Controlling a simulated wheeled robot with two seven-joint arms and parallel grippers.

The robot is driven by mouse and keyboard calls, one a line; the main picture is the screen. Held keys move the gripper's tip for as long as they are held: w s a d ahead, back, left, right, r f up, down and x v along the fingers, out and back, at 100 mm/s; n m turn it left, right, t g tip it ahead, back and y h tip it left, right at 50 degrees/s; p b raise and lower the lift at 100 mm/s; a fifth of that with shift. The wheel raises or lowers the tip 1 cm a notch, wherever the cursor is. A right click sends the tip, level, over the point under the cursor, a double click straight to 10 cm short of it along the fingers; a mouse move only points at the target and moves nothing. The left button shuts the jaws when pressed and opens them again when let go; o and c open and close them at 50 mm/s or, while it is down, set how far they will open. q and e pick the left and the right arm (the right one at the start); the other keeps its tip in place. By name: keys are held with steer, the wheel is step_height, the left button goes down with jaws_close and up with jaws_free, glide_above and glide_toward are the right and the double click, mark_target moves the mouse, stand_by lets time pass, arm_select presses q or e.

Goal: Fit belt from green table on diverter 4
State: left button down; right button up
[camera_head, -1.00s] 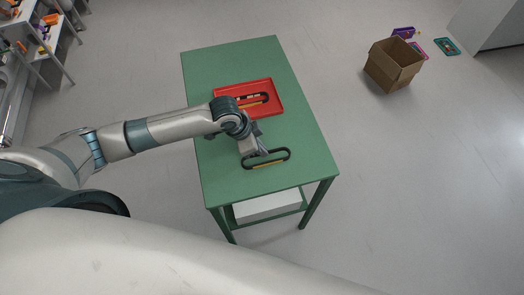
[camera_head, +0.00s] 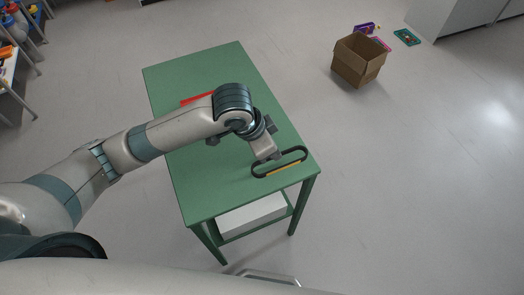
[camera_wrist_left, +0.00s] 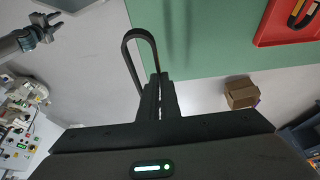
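The belt (camera_head: 293,151), a dark long loop with a yellow stripe, is at the front right of the green table (camera_head: 205,200) in the head view. My left gripper (camera_head: 268,157) is shut on its near side; the belt (camera_wrist_left: 128,38) extends up from the fingers (camera_wrist_left: 158,82) in the left wrist view. It appears lifted off the table. A gripper (camera_wrist_left: 50,27), apparently my right one, hangs open and empty at the upper left of the wrist view. Diverter 4 cannot be picked out.
A red tray (camera_wrist_left: 263,38) on the table holds another belt (camera_wrist_left: 300,14); my arm mostly covers the tray in the head view. A white box (camera_head: 253,215) lies on the lower shelf. A cardboard box (camera_head: 357,62) stands on open floor.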

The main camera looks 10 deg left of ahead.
arm_select(q)
steer(key=shift+d+r, duration=0.1)
steer(key=shift+d, duration=0.05)
stand_by(0.4)
steer(key=w+a+r+n+t+y+b, duration=0.1)
steer(key=w+a+r+n+b, duration=0.1)
steer(key=a+r+n, duration=0.3)
steer(key=w+a+r+n+t+y+b, duration=0.1)
steer(key=w+a+r+n, duration=0.4)
steer(key=a, duration=0.6)
steer(key=shift+r+n+y+b, duration=0.5)
steer(key=shift+n+y+b, duration=0.1)
steer(key=shift+y, duration=0.2)
steer(key=shift+a, duration=0.1)
